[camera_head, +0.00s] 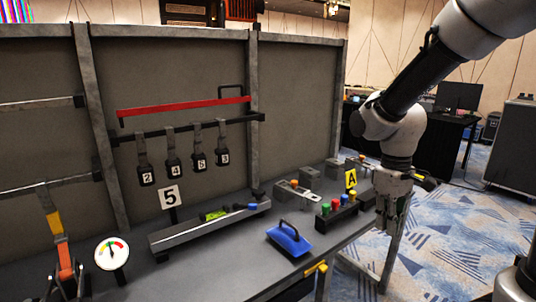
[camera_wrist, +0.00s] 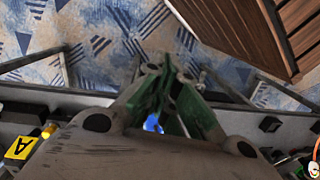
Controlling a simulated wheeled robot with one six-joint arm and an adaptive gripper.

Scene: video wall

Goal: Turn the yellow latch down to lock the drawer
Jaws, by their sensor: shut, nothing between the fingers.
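The yellow latch (camera_head: 316,269) is a small bar on the front edge of the workbench in the head view. It lies roughly along the edge, with a darker piece at its right end. The drawer cannot be clearly made out below the edge. My gripper (camera_head: 389,228) points down, to the right of the latch and apart from it, near the bench's right front edge. Its fingers are shut and empty. The fingers also show in the wrist view (camera_wrist: 168,95), above the patterned carpet. I cannot make out the latch in the wrist view.
A rack of coloured knobs (camera_head: 340,205) with a yellow "A" sign (camera_head: 351,179) stands left of my gripper. A slatted wooden panel (camera_wrist: 265,38) shows in the wrist view. Carpet (camera_head: 440,250) lies clear at right.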

